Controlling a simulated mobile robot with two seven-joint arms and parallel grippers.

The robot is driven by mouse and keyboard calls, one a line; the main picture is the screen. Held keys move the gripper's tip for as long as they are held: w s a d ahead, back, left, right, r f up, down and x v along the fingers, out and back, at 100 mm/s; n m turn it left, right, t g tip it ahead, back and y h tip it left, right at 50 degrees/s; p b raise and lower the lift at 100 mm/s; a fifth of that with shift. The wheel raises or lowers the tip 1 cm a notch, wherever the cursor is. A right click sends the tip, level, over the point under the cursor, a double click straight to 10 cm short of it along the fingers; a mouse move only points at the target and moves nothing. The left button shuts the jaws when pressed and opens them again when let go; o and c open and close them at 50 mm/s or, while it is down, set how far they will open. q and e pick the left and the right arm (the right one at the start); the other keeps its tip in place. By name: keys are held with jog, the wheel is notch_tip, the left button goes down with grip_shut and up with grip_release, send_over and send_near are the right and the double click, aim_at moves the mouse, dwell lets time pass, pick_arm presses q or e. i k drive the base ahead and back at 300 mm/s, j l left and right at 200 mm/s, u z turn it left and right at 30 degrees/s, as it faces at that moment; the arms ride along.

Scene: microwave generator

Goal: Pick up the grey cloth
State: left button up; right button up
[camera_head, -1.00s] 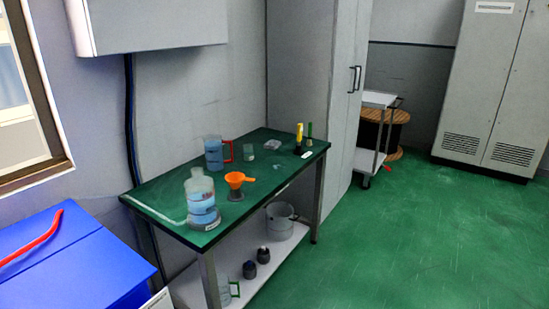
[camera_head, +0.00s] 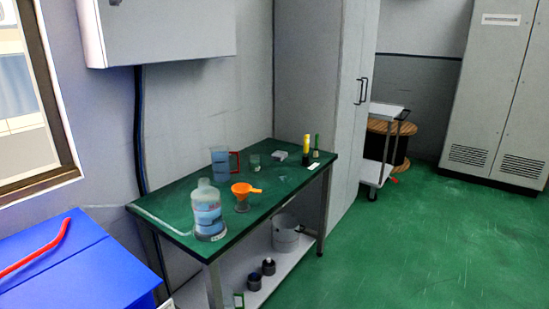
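A small light grey item (camera_head: 279,155) lies near the back of the green-topped table (camera_head: 180,193). It may be the folded grey cloth, but it is too small to tell. It lies to the right of a small clear beaker (camera_head: 254,161) and to the left of a yellow-topped item (camera_head: 306,150). No other cloth can be made out. Neither of my grippers is in view.
A large bottle (camera_head: 208,215), an orange funnel (camera_head: 244,190) and a red-handled jug (camera_head: 221,164) stand on the table. A grey pot (camera_head: 285,235) is on its lower shelf. A blue box (camera_head: 75,270) is at left. Green floor (camera_head: 430,245) is open at right.

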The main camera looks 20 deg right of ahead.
aim_at(279, 156)
jog(key=i+l+u, duration=0.1)
jog(key=u, duration=0.25)
jog(key=l+u, duration=0.4)
jog(key=i+l+u, duration=0.15)
jog(key=l, duration=0.15)
jog(key=l+u, duration=0.2)
jog(key=l, duration=0.15)
jog(key=l+u, duration=0.3)
jog(key=l, duration=2.7)
jog(key=k+l, duration=0.1)
jog(key=l, duration=1.25)
jog(key=u, duration=0.05)
